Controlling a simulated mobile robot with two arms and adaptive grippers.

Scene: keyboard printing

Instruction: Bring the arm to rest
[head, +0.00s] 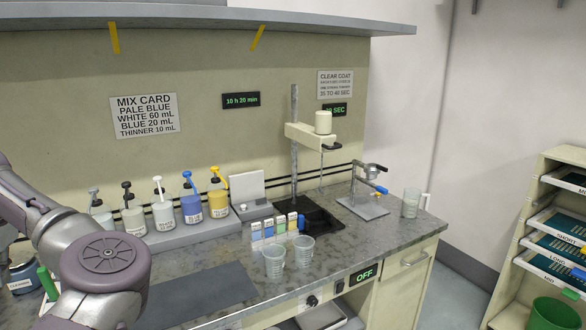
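A grey and mauve arm of mine (100,265) comes in from the left edge and fills the lower left of the head view. Its large round joint cap faces me, in front of the counter's left part. Its gripper does not show, and I cannot see whether it holds anything. My other arm and its gripper are out of view. The arm hides part of the counter's left end.
The counter (345,250) holds several pump bottles (190,206), two clear cups (274,262), a stirrer stand (294,150), a small clamp stand (362,207) and a clear jug (411,203). A dark mat (200,293) lies bare beside the arm. A shelf rack (550,240) stands right.

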